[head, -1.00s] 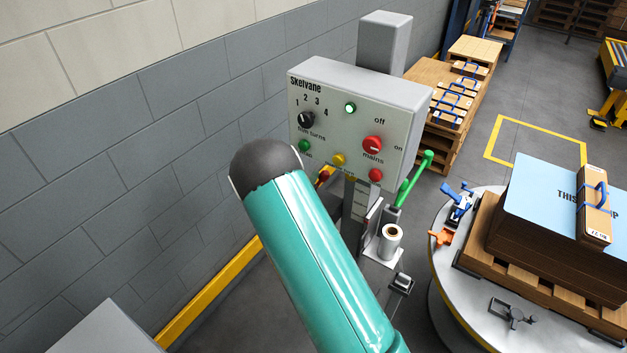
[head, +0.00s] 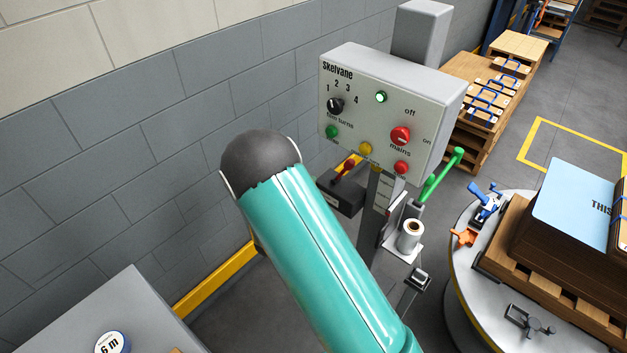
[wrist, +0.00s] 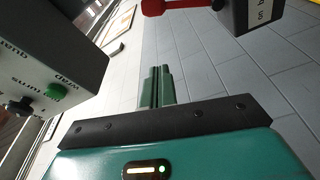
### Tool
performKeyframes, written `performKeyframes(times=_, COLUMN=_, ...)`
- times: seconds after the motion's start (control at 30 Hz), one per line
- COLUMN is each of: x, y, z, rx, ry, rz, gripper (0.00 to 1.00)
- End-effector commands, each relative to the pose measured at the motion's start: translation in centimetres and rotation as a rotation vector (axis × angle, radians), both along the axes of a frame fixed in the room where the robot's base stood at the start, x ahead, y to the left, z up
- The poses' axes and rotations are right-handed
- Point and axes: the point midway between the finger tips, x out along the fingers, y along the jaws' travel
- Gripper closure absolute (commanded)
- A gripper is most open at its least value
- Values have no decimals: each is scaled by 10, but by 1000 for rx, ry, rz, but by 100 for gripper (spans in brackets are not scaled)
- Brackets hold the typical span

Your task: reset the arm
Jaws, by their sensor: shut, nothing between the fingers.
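In the wrist view my gripper (wrist: 156,84) has its two teal fingers together, with nothing between them. The grey control panel (wrist: 50,62) is at the left of that view, its green button and a black knob showing, apart from the fingers. A red handle (wrist: 180,4) on a dark labelled box (wrist: 252,14) is at the top right, also apart. In the head view my teal arm with its dark rounded joint (head: 262,165) crosses in front of the wall. The fingers cannot be made out in the head view.
The Skelvane panel (head: 385,85) stands right of my arm, with a label roll (head: 411,232) and green lever (head: 441,174) below. A round turntable (head: 463,290) holds a loaded pallet at right. A block wall (head: 190,160) is behind; a grey cabinet (head: 80,315) is lower left.

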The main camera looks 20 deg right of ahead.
Motion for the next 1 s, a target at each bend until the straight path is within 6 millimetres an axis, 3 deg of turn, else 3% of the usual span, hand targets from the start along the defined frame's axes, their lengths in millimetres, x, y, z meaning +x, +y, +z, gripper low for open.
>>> performKeyframes(times=0.4, x=-1, y=-3, z=2, rx=1, ry=0, rz=-5, gripper=100)
performKeyframes(times=0.57, x=-10, y=-20, z=26, rx=19, ry=16, rz=-98, gripper=100)
performKeyframes(times=0.8, x=-62, y=-68, z=92, rx=143, ry=120, rz=-392, gripper=100)
performKeyframes(times=1.0, x=-116, y=-90, z=130, rx=317, ry=235, rz=-565, gripper=100)
